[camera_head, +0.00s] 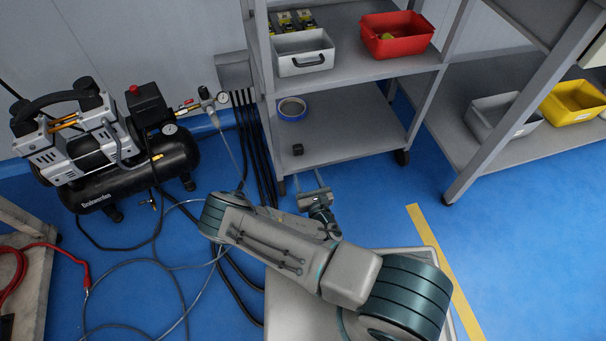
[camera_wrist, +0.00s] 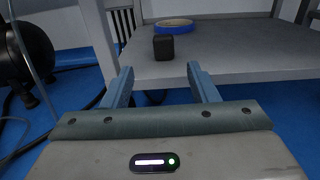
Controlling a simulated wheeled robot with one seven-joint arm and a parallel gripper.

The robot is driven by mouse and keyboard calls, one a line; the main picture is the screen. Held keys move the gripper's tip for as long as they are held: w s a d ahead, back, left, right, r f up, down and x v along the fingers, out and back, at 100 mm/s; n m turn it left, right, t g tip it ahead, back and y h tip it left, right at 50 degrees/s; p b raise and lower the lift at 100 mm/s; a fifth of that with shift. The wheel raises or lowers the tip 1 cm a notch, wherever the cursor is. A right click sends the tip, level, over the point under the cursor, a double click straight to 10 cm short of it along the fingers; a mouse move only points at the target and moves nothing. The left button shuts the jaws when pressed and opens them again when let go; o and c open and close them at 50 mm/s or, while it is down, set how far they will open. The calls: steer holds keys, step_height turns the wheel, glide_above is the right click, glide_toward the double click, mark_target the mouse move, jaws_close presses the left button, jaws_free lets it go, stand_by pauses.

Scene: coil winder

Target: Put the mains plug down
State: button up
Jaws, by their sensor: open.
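The mains plug, a small dark block (camera_wrist: 164,47), sits on the lowest shelf (camera_wrist: 240,62) of the grey rack, close to its front edge. In the head view the plug (camera_head: 298,149) shows on the same shelf (camera_head: 350,136), at its left front. My gripper (camera_wrist: 163,78) is open in the wrist view, its two blue fingers apart with nothing between them. The plug lies just beyond the fingertips and appears apart from them. In the head view my gripper (camera_head: 316,185) is at the front of the shelf, partly hidden by my arm.
A blue tape roll (camera_head: 292,109) lies behind the plug. A white bin (camera_head: 303,54) and a red bin (camera_head: 397,36) stand on the shelf above. A black compressor (camera_head: 130,160) stands at left, with hoses across the blue floor. The shelf's right side is clear.

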steer(key=w+d+r+m+g+h, duration=0.2)
steer(key=m+g+h, duration=0.15)
steer(key=m, duration=0.45)
steer(key=w+d+r+m+g+h, duration=0.1)
steer(key=w+r+m+g+h, duration=0.2)
steer(key=m, duration=0.6)
steer(key=s+r+m+g+y, duration=0.1)
steer(key=s+r+m+g, duration=0.25)
steer(key=r+m, duration=0.65)
steer(key=s+d+r+m+g, duration=0.2)
steer(key=s+d+r+m, duration=0.1)
steer(key=s+r, duration=0.4)
steer(key=s+d+r+m+g, duration=0.2)
steer(key=s+r+m, duration=0.3)
steer(key=s+r, duration=0.3)
steer(key=s+d+r+m+g+y, duration=0.1)
steer(key=s+d+r+m+g, duration=0.1)
steer(key=s+r, duration=0.6)
steer(key=shift+d+r+m+g, duration=0.2)
steer(key=shift+d+m+g, duration=0.1)
steer(key=shift+d+m, duration=0.55)
steer(key=shift+r, duration=0.1)
